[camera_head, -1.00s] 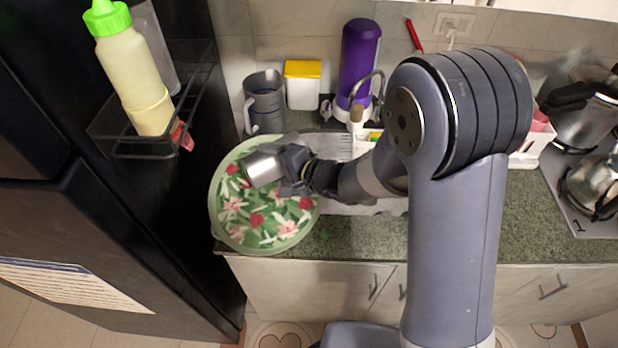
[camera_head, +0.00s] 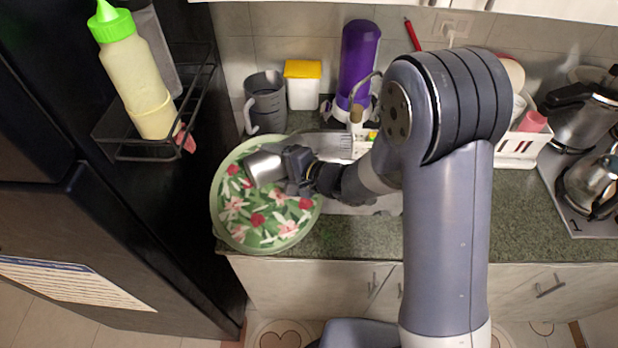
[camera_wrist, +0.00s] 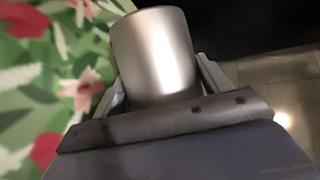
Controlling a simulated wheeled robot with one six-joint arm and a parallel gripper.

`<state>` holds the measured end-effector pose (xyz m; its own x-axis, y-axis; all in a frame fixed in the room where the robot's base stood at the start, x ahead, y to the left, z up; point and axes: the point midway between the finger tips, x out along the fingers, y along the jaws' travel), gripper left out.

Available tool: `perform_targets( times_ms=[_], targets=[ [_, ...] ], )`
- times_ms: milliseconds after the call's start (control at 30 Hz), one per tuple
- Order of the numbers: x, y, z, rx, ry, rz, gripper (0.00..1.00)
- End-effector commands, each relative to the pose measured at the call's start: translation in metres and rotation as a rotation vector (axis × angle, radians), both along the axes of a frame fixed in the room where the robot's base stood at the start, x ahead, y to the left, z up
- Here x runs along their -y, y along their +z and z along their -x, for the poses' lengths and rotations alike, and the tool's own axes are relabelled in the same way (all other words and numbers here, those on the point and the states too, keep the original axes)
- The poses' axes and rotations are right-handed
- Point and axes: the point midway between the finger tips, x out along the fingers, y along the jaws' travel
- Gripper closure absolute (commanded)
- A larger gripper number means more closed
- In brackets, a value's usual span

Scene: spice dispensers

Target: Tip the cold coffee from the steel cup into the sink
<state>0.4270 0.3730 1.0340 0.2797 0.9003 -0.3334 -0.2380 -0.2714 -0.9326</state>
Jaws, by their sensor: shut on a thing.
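My gripper (camera_head: 288,168) is shut on the steel cup (camera_head: 264,166) and holds it over the upper part of a green floral round tray (camera_head: 232,232). In the head view the cup is tilted well over, nearly on its side, pointing left. The wrist view shows the cup (camera_wrist: 155,55) between my two fingers, with its outer wall and base end towards the camera. The cup's inside and any coffee are hidden. The sink (camera_head: 345,208) shows as a steel strip, mostly covered by the tray and my arm.
A grey jug (camera_head: 265,98), a yellow-lidded white container (camera_head: 303,84) and a purple bottle (camera_head: 358,58) stand behind the sink. The black fridge (camera_head: 165,225) with a side rack (camera_head: 118,150) is close on the left. Kettles (camera_head: 590,185) and a white rack (camera_head: 518,148) are at right.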

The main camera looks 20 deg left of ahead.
Motion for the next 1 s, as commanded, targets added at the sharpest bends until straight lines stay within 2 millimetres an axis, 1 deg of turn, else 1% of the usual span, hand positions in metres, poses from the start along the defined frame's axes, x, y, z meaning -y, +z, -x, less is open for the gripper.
perform_targets(
  times_ms=[867,933,1000],
  targets=[
    [0.0034,-0.0018,-0.0038,-0.067,0.000,-0.066,0.60],
    [0.0008,-0.0017,-0.0014,-0.034,0.002,-0.041,0.60],
    [-0.0034,-0.0025,0.0024,0.041,0.004,0.025,0.60]
  ],
)
